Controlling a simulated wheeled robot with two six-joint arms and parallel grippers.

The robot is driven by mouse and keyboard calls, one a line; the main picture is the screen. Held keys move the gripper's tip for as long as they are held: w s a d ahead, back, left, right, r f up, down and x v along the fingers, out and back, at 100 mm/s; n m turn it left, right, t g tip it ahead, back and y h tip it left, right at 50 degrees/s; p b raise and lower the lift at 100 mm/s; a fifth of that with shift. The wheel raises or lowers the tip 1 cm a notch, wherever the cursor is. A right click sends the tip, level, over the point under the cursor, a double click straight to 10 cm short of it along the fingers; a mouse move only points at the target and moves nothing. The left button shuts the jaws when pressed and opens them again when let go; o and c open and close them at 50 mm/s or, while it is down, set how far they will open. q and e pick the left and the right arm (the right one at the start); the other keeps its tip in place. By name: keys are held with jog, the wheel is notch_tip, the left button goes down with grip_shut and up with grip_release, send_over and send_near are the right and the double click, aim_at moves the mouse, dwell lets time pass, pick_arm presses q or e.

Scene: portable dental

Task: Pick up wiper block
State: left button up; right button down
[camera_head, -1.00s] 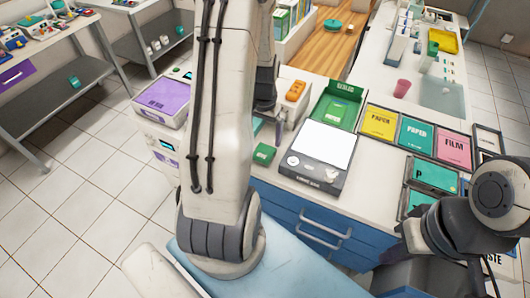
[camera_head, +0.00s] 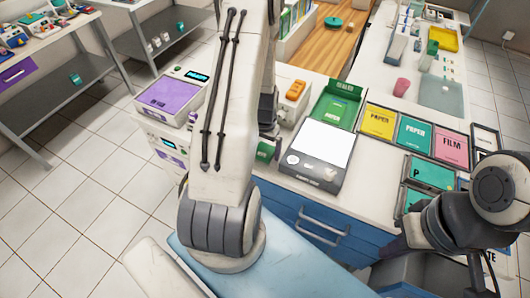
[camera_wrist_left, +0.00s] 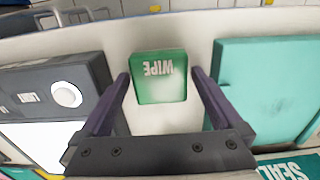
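The wiper block is a small green block (camera_wrist_left: 160,78) marked WIPE, lying on the white counter. In the left wrist view it sits between and slightly beyond the tips of my left gripper (camera_wrist_left: 160,85). The two fingers are apart, one on each side, with gaps to the block. In the head view the block (camera_head: 264,152) is partly hidden behind my left arm, with my left gripper (camera_head: 268,125) just above it; its fingers are hard to make out there. My right gripper (camera_head: 392,252) is low at the right, mostly hidden by its own arm.
A scale-like device (camera_head: 318,155) with a white plate stands right of the block. A green box (camera_head: 337,108) is behind it. A purple-topped unit (camera_head: 170,95) is on the left. A teal panel (camera_wrist_left: 265,85) is close beside the left gripper.

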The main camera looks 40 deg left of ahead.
aim_at(265, 150)
pick_arm(q)
jog(key=c, duration=1.3)
jog(key=shift+r, duration=0.1)
jog(key=shift+r, duration=0.55)
notch_tip(265, 150, up, 3)
jog(key=shift+w+b, duration=0.1)
jog(key=shift+b, duration=0.6)
jog(key=s+d+r, duration=0.1)
jog(key=d+r, duration=0.1)
jog(key=d, duration=0.1)
jog(key=s+d+r+b, duration=0.1)
jog(key=d+r, duration=0.1)
jog(key=d, duration=0.2)
jog(key=s+d+r, duration=0.1)
jog(key=d+r, duration=0.1)
jog(key=d, duration=0.2)
jog(key=shift+s+d+r+b, duration=0.1)
jog(key=shift+s+r+b, duration=0.25)
